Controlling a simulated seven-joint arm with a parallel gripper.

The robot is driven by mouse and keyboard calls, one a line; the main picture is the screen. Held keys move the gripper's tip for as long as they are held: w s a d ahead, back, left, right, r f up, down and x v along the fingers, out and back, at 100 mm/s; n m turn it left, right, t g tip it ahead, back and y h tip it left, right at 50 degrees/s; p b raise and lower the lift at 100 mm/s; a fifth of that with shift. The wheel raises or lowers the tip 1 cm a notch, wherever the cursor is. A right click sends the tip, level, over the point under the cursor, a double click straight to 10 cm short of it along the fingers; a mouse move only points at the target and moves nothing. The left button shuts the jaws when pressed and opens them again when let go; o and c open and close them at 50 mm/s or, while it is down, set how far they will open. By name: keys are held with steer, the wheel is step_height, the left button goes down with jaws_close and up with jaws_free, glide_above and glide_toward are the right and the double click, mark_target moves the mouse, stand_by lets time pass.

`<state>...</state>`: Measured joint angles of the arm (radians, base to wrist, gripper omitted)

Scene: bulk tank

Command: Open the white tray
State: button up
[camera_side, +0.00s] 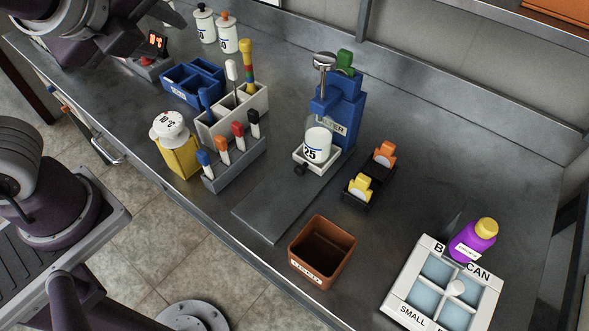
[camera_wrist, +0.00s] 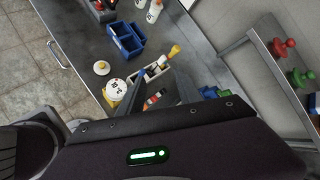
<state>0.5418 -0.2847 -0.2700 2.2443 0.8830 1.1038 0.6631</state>
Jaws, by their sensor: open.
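The white tray (camera_side: 398,297) stands at the front right of the metal counter in the side view. It has a white frame with a cross bar, pale blue panes or compartments and a round white knob (camera_side: 456,288) in the middle. Lettering on its rim includes "CAN" and "SMALL". The tray is not visible in the wrist view. My gripper (camera_wrist: 158,92) is open in the wrist view, with its dark fingers over the area of the white rack. My arm is at the upper left in the side view, far from the tray.
A purple bottle (camera_side: 473,243) with a yellow cap stands at the tray's back edge. A brown open box (camera_side: 322,250) is left of the tray. A black holder (camera_side: 368,178), a blue dispenser (camera_side: 338,108) and a white rack (camera_side: 238,112) stand farther back. The counter's back right is clear.

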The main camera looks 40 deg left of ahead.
steer(key=w+d+r+m+t+h, duration=0.1)
steer(key=w+d+m+t+h, duration=0.15)
steer(key=d+m, duration=0.55)
steer(key=w+d+m+t+h, duration=0.1)
steer(key=d+m+t+h, duration=0.15)
steer(key=d+m, duration=0.45)
glide_toward(298, 171)
steer(key=shift+w, duration=0.75)
steer(key=shift+w+f, duration=0.2)
steer(key=shift+f, duration=0.15)
steer(key=x, duration=0.6)
steer(key=shift+w+f, duration=0.15)
steer(key=shift+w, duration=0.15)
jaws_close()
